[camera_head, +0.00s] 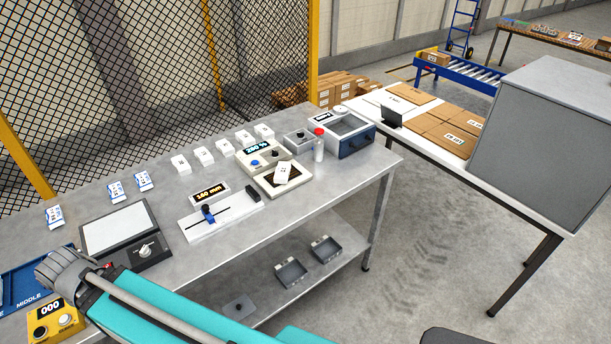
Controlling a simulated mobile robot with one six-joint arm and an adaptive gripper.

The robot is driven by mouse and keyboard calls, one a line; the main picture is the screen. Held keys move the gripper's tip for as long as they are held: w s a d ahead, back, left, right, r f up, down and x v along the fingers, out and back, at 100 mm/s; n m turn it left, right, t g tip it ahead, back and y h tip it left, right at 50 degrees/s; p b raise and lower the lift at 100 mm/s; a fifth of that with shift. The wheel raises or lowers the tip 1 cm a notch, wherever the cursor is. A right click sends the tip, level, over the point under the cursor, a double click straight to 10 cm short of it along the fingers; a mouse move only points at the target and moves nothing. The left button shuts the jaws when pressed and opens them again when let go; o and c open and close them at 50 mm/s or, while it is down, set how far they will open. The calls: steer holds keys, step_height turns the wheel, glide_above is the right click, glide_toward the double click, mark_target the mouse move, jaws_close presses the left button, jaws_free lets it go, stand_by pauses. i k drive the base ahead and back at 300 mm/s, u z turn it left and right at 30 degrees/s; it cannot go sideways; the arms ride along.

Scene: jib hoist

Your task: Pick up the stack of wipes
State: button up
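I cannot tell for sure which thing is the stack of wipes. A row of several small white blocks with dark marks stands along the back of the grey bench, one of them a white block (204,157) near the middle. Blue-and-white packets (115,190) lie further left on the bench. A white marked piece (283,173) lies tilted on the dark plate of a beige device. My gripper (66,268) is at the lower left over the bench, far left of the white blocks. Its fingers are not clear, and I see nothing held.
The bench (330,190) also holds a black device with a pale plate (115,229), a slide gauge (218,214), a red-capped bottle (319,147), a blue tray (30,282) and a yellow counter (52,316). A mesh fence (150,80) stands behind. A grey cabinet (540,140) is right.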

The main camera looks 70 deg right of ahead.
mark_target(281, 176)
steer(key=k, duration=1.5)
steer(key=z, duration=2.05)
steer(key=i, duration=0.95)
steer(key=z, duration=0.1)
